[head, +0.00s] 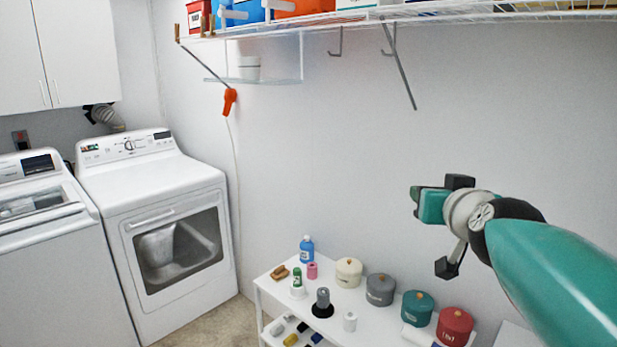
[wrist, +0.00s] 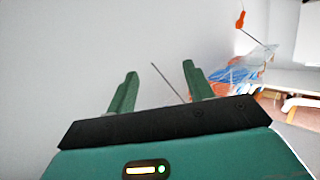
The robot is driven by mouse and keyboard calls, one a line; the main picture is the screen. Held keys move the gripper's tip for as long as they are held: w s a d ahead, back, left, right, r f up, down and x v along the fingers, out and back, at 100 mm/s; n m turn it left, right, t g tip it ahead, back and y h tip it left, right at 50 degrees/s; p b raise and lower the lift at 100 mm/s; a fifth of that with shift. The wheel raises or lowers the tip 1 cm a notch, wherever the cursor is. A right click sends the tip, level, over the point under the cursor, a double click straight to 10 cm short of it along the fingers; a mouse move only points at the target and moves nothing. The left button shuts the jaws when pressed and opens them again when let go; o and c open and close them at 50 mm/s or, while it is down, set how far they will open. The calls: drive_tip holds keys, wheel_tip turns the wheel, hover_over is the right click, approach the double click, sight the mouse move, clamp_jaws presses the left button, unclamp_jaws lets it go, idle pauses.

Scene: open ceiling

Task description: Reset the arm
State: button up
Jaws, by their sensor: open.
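My gripper (wrist: 157,85) shows in the wrist view with its two green fingers spread apart and nothing between them. In the head view, my green arm reaches in from the right and the gripper end (head: 420,202) is raised in front of the bare wall, pointing left. It is well above the white shelf unit (head: 385,303) and below the wire shelf. It touches nothing that I can see.
The white unit carries several canisters, among them a red one (head: 454,326), and a blue bottle (head: 307,249). A wire shelf (head: 480,12) with brackets runs along the wall above. A dryer (head: 160,215) and a washer (head: 50,250) stand at left. The middle air space is clear.

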drive_tip(key=s+a+f+g, duration=0.4)
drive_tip(key=s+f+g, duration=0.1)
drive_tip(key=s+f, duration=0.5)
drive_tip(key=s+a+f+n+g+y, duration=0.1)
drive_tip(key=s+a+f+g, duration=0.3)
drive_tip(key=s+f, duration=0.5)
wheel_tip(320, 180, down, 4)
drive_tip(key=shift+s+r+g, duration=0.2)
drive_tip(key=shift+s+g, duration=0.2)
drive_tip(key=shift+g, duration=0.1)
drive_tip(key=shift+d, duration=0.1)
